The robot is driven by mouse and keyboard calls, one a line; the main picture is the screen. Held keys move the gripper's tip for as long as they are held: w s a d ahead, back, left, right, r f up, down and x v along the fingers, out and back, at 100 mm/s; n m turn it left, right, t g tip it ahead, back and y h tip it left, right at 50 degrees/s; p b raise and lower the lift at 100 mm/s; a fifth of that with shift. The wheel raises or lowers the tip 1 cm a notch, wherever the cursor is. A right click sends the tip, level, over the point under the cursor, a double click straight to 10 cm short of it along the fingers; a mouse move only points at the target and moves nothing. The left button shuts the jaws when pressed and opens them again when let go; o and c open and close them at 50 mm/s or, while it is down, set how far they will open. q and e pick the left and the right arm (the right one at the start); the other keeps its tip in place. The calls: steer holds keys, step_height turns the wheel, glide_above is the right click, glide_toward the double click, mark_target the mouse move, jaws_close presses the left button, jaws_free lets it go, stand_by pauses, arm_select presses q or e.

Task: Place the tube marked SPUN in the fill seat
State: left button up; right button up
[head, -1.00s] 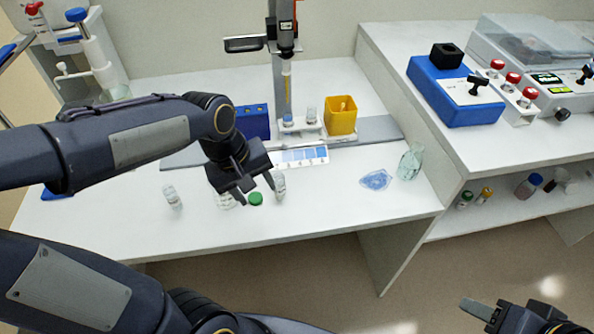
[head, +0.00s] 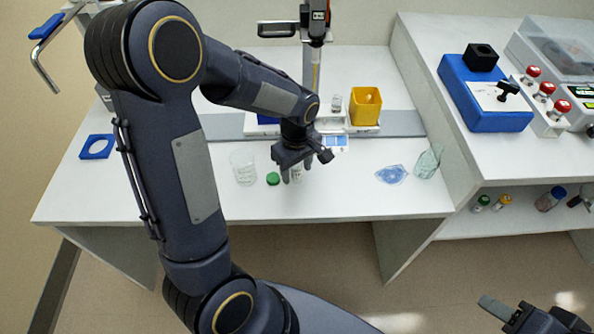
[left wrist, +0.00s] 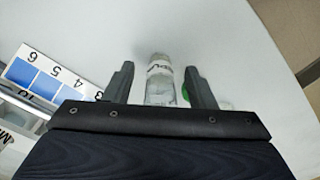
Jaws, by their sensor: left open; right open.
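A small clear tube with a white label stands on the bench (head: 345,195). In the left wrist view this tube (left wrist: 160,82) shows dark letters that look like "PU", partly cut off. My left gripper (head: 293,177) is at the tube, its open fingers (left wrist: 162,85) on either side with gaps visible. In the head view the fingers mostly hide the tube. The dispensing column (head: 315,62) stands behind; my left arm hides the area at its foot, so I cannot make out the fill seat. My right gripper (head: 497,311) is open and empty at the lower right.
A green cap (head: 272,179) and a clear beaker (head: 243,168) are left of the tube. A yellow bin (head: 366,107), another vial (head: 336,104), a blue patch (head: 392,174) and a glass flask (head: 428,161) are to the right.

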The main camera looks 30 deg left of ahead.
arm_select(q)
steer(key=shift+f, duration=0.25)
steer(key=c, duration=1.1)
steer(key=shift+o, duration=0.2)
